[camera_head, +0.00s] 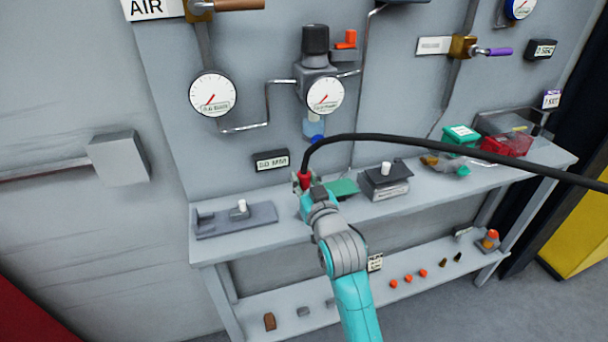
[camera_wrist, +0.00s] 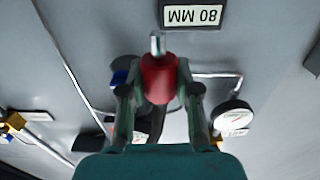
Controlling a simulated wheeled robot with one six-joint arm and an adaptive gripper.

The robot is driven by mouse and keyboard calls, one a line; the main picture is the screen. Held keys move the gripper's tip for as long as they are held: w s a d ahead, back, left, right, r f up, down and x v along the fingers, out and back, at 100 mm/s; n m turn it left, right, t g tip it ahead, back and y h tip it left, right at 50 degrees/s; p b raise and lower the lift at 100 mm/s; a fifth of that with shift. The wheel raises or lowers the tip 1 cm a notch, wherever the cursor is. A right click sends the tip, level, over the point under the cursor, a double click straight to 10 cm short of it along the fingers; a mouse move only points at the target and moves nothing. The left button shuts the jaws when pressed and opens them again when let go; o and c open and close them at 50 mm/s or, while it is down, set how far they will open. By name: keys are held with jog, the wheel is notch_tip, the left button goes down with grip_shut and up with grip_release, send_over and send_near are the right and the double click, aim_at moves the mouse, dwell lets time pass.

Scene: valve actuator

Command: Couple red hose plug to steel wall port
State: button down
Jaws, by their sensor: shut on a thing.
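The red hose plug (camera_head: 304,180) is upright in my gripper (camera_head: 308,196), in front of the wall panel and above the upper shelf. In the wrist view, my gripper (camera_wrist: 160,92) has one finger on each side of the red plug (camera_wrist: 159,76). A short steel tip (camera_wrist: 157,44) points out of the plug toward the 80 MM label. The black hose (camera_head: 420,142) rises from the plug, arches over and runs off to the right. I cannot make out the steel wall port for certain in either view. Some of the panel is hidden behind the plug and fingers.
The 80 MM label (camera_head: 272,161) is on the panel just left of the plug. Gauges (camera_head: 325,95) and thin pipes are above. The upper shelf (camera_head: 300,236) bears a grey fixture (camera_head: 236,218), a dark block (camera_head: 385,182) and red and green bins. Small parts lie on the lower shelf.

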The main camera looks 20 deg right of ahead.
jog(key=shift+f, duration=2.2)
jog(key=shift+f, duration=1.65)
jog(key=c, duration=0.7)
grip_release()
jog(key=shift+c, duration=0.2)
jog(key=shift+s, duration=0.1)
jog(key=s, duration=1.2)
